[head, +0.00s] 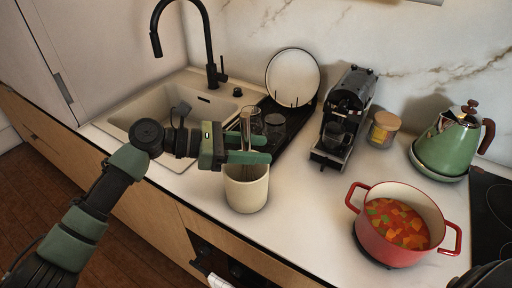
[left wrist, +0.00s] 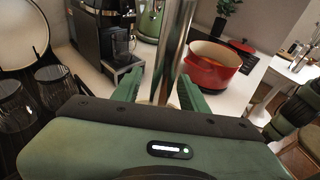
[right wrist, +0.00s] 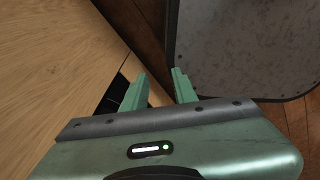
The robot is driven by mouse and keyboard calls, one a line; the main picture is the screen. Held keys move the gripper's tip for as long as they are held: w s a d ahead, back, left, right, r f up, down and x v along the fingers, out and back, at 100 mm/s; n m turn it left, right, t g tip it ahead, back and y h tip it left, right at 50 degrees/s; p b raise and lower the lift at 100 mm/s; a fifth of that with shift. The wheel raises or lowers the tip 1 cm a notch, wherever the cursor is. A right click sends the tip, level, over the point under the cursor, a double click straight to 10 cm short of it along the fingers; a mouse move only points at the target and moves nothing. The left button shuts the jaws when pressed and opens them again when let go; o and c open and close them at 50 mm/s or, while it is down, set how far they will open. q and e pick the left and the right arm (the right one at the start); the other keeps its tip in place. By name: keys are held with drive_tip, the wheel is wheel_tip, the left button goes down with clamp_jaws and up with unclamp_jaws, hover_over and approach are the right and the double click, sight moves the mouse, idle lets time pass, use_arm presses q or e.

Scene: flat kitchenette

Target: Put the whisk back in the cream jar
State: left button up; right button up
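The cream jar (head: 246,194) stands upright on the white counter, in front of the sink and dish rack. The whisk's metal handle (head: 245,122) rises above the jar; its lower end is hidden by my gripper and the jar wall. My left gripper (head: 250,149) is just above the jar rim, its green fingers apart on either side of the handle. In the left wrist view the shiny handle (left wrist: 174,50) stands between the fingers, with a gap showing at the left finger. My right gripper (right wrist: 158,88) is open and empty, low beside the wooden cabinet front.
Dark glasses (head: 274,127) and a plate (head: 293,77) stand behind the gripper. A coffee machine (head: 347,107), a lidded jar (head: 383,129), a red pot of stew (head: 399,225) and a green kettle (head: 448,141) stand to the right. Counter between jar and pot is clear.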

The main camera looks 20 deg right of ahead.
use_arm(q)
drive_tip(key=b+v, duration=0.1)
drive_tip(key=v, duration=0.6)
drive_tip(key=shift+a+r+b, duration=0.1)
drive_tip(key=shift+a+b, duration=0.25)
drive_tip(key=shift+a, duration=0.05)
drive_tip(key=shift+w, duration=0.1)
